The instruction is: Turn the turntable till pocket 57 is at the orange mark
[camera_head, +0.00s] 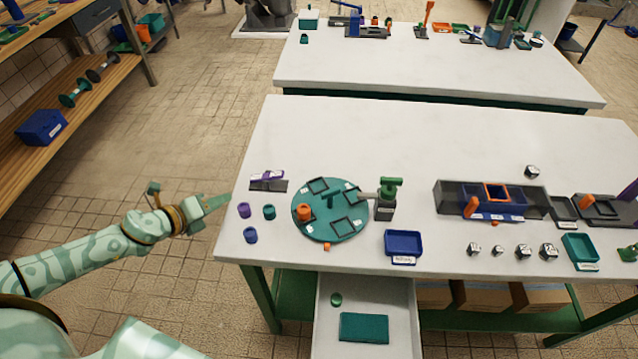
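The round teal turntable (331,228) lies on the near white table. It has several dark square pockets with small white labels, too small to read. An orange cylinder (304,212) stands at its left pocket. A small orange mark (327,246) shows at its near edge. A green and dark post (387,203) stands at its right, with a grey arm reaching over the rim. My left gripper (224,200) is at the table's left edge, apart from the turntable; its fingers are too small to tell open from shut. My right gripper is not in view.
Purple, teal and blue cylinders (250,235) stand between my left gripper and the turntable. A grey stand with a purple piece (267,178) is behind them. A blue tray (403,240) sits right of the turntable. An open drawer (400,318) juts out below. The table's back left is clear.

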